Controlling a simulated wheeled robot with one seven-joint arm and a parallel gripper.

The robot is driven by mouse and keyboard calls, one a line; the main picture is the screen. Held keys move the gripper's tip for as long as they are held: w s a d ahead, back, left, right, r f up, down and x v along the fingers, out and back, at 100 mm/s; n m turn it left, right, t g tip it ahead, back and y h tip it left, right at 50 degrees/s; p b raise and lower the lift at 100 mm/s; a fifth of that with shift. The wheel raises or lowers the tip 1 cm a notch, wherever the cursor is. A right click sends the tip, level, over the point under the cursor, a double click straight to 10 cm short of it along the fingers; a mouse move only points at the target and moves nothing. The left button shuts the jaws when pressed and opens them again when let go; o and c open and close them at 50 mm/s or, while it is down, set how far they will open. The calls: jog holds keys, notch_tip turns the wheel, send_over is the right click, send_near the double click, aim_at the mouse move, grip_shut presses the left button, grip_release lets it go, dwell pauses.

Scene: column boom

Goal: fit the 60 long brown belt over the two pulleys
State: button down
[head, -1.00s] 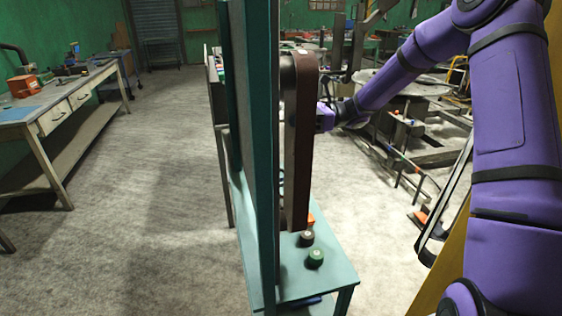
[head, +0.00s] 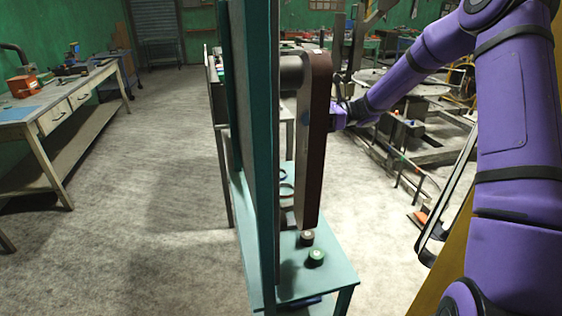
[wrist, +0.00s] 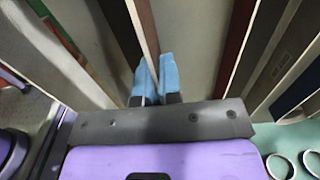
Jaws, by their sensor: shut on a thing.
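The long brown belt (head: 316,140) hangs upright as a long loop to the right of the tall teal panel in the head view. My gripper (head: 337,116) is at its right side and shut on it. In the wrist view the blue fingertips (wrist: 157,80) pinch a strand of the belt (wrist: 146,32). A grey cylinder, seemingly the upper pulley (head: 290,70), sticks out from the panel left of the belt's top. A small part, perhaps the lower pulley (head: 288,217), shows beside its bottom. I cannot tell whether the belt goes around either pulley.
The teal panel (head: 262,150) stands by a low teal table (head: 330,277). A dark roll (head: 307,238), a green roll (head: 316,258) and a thin ring (head: 286,190) lie on the table. Rings also show in the wrist view (wrist: 279,166). Left floor is clear.

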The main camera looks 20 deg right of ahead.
jog(key=shift+d, duration=0.95)
